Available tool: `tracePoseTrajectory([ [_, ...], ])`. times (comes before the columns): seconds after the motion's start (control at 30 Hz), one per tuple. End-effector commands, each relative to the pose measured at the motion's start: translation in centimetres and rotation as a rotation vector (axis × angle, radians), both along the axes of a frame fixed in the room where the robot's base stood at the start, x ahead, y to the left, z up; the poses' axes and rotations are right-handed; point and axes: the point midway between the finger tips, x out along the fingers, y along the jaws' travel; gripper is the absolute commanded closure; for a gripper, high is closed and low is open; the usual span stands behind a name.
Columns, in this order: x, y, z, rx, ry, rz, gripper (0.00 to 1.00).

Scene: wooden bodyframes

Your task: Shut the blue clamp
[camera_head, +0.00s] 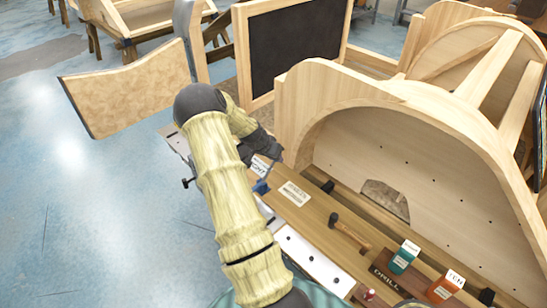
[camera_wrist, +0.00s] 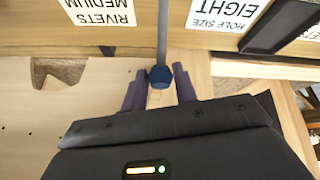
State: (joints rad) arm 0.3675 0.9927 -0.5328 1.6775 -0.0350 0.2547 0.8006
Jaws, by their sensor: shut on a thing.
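The blue clamp (camera_head: 261,187) shows as a small blue part at the edge of the wooden bench, just below my gripper (camera_head: 268,158) in the head view. In the wrist view, the clamp's blue end (camera_wrist: 160,77) with a grey bar (camera_wrist: 162,35) sits between the two dark purple fingers of my gripper (camera_wrist: 159,80). The fingers are shut on this blue end, though small gaps seem to show beside it. My arm hides part of the clamp and bench edge in the head view.
Signs reading "RIVETS MEDIUM" (camera_wrist: 103,11) and "HOLE SIZE EIGHT" (camera_wrist: 222,14) flank the bar. A hammer (camera_head: 350,234), green box (camera_head: 404,257) and orange box (camera_head: 445,286) are on the bench. A large curved wooden frame (camera_head: 400,150) stands at right. The floor at left is open.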

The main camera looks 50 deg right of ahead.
Motion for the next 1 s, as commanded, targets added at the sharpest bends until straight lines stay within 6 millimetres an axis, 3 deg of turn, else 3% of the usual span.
tracePoseTrajectory([
  [0.27,0.1,0.7,-0.6,0.015,0.007,0.002,1.00],
  [0.3,0.0,0.7,-0.7,0.014,0.008,0.002,0.69],
  [0.4,0.0,0.6,-0.6,0.012,0.008,0.002,0.50],
  [0.77,0.0,0.4,-0.1,0.006,0.003,0.000,0.50],
  [1.0,0.2,1.8,2.3,0.004,0.000,0.002,0.50],
])
